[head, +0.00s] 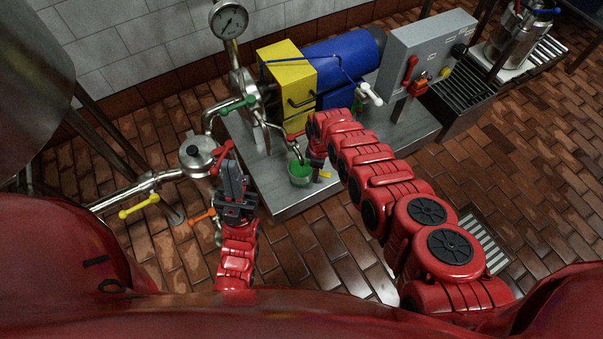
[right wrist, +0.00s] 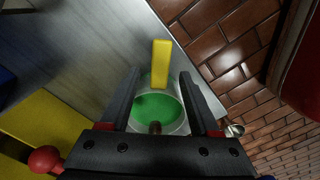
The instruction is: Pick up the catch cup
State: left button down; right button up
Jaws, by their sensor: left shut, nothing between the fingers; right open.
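In the right wrist view the cup (right wrist: 158,110) shows between the two dark fingers of my open right gripper (right wrist: 160,74). Whether the fingers touch its wall I cannot tell. In the head view my right arm hides most of that gripper. My left gripper (head: 233,168) is shut and empty, pointing up, left of the cup and apart from it. A spout pipe comes down near the cup.
The skid (head: 272,200) carries a yellow box (head: 286,75), a blue motor (head: 335,62) and a grey control box (head: 425,50). Valves with green, red, orange and yellow handles stand left. Brick floor in front is clear.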

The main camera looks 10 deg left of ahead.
notch_tip(320, 180, down, 2)
jog(key=shift+w+f+b, duration=0.1)
jog(key=shift+b, duration=0.3)
jog(key=shift+r, duration=0.2)
grip_shut()
dwell(0.9)
